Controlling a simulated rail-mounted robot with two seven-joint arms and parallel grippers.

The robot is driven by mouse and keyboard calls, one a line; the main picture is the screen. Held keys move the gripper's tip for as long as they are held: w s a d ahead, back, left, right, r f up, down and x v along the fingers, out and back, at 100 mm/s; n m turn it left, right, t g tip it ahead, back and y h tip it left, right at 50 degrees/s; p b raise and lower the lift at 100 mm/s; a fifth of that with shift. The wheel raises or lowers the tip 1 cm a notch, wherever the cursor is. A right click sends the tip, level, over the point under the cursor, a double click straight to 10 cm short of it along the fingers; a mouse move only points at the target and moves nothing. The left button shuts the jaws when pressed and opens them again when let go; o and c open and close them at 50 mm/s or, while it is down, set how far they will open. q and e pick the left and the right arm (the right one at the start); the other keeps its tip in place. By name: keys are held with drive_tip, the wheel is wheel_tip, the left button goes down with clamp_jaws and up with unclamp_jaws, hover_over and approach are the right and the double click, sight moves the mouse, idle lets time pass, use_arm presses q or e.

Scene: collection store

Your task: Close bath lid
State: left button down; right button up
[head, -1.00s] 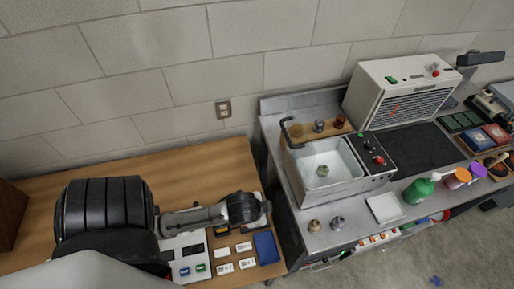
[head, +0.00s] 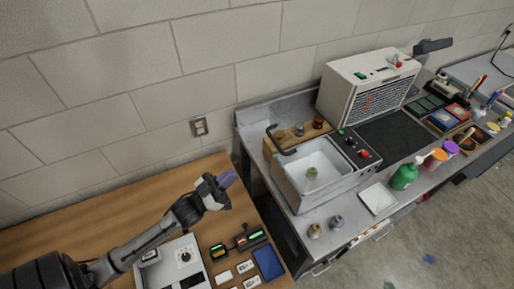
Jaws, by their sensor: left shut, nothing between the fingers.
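The bath (head: 289,189) is a pale metal box with a white open basin, standing on the grey bench right of the wooden table. A small greenish round object (head: 312,173) lies in the basin. A dark bent handle (head: 283,140) stands at the bath's back left edge; I cannot clearly make out the lid panel, but the basin is uncovered. My left gripper (head: 228,178) is shut and empty above the table's right end, left of the bath and apart from it. My right gripper is not in view.
A black control panel (head: 357,149) adjoins the bath's right side. A cream vented unit (head: 350,93) stands behind it. A white tray (head: 378,199) and a green bottle (head: 404,177) are to the right. Two small knobbed items (head: 315,231) sit in front. A wall socket (head: 200,127) is behind.

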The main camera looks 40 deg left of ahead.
use_arm(q)
drive_tip(key=w+d+r+t+h+p, duration=0.1)
drive_tip(key=w+d+r+h+p, duration=0.1)
drive_tip(key=w+d+r, duration=0.3)
drive_tip(key=shift+w+r+m+h+p, duration=0.3)
drive_tip(key=shift+w+r+p, duration=0.4)
drive_tip(key=shift+w+r, duration=1.2)
drive_tip(key=shift+w+f, duration=0.15)
drive_tip(key=shift+a, duration=0.1)
